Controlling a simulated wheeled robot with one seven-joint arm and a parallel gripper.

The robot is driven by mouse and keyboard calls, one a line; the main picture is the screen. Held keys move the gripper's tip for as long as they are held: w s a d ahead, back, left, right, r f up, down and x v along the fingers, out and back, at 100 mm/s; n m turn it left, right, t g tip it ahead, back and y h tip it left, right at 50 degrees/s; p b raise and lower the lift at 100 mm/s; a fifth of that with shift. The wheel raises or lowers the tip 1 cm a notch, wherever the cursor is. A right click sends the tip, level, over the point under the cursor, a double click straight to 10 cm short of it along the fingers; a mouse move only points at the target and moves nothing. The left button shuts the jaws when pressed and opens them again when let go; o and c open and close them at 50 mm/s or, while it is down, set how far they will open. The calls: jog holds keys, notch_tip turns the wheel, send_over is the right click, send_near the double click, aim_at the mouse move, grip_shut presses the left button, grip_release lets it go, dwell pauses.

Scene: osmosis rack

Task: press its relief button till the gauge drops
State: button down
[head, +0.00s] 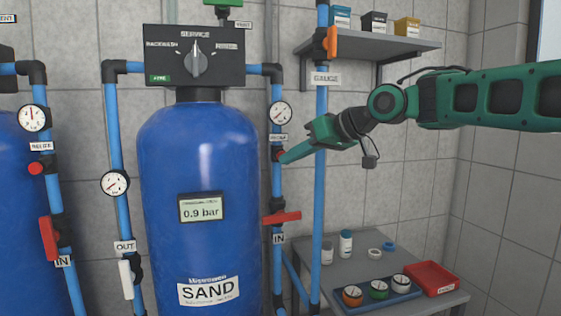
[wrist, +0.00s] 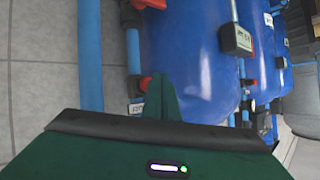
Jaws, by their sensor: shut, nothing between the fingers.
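A red relief button (head: 277,154) sits on the blue pipe right of the SAND tank (head: 200,150). A round white gauge (head: 280,113) is on the same pipe above it; its needle appears to point down-left, but its reading is too small to tell. My gripper (head: 284,158) is shut and empty, coming from the right with its tips at the button. I cannot tell whether they touch or press it. In the wrist view the shut fingers (wrist: 159,82) point at the pipework, close beside a red part (wrist: 146,84); its identity is unclear. The tank display (head: 200,208) reads 0.9 bar.
A red valve handle (head: 281,218) marked IN is below the button. A thick blue pipe (head: 320,200) stands just right of it. The left tank has its own red button (head: 36,168) and gauge (head: 32,118). A grey table (head: 345,265) holds bottles and trays at lower right.

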jog(key=shift+s+d, duration=0.25)
jog(key=shift+s, duration=0.55)
jog(key=shift+s+d, duration=0.2)
jog(key=shift+s, duration=0.65)
jog(key=shift+s+d, duration=0.25)
jog(key=shift+s, duration=0.55)
jog(key=s+d+f+m+g+h, duration=0.1)
jog(key=s+d+f+m+h, duration=0.3)
jog(key=d+f, duration=0.7)
jog(key=s+d+f+m+h, duration=0.4)
jog(key=d+f, duration=0.3)
jog(key=d, duration=0.8)
jog(key=s+d+f+m+g, duration=0.2)
jog(key=s+d+f, duration=0.2)
jog(key=s, duration=0.4)
jog(key=s+d+f+m+g+h, duration=0.1)
jog(key=s+d+f+m+g, duration=0.1)
jog(key=s+f, duration=0.3)
jog(key=s+d+f+m+g, duration=0.2)
jog(key=s+d+f, duration=0.3)
jog(key=s, duration=0.8)
jog(key=shift+s+d+f+h, duration=0.25)
jog(key=shift+d+h, duration=0.05)
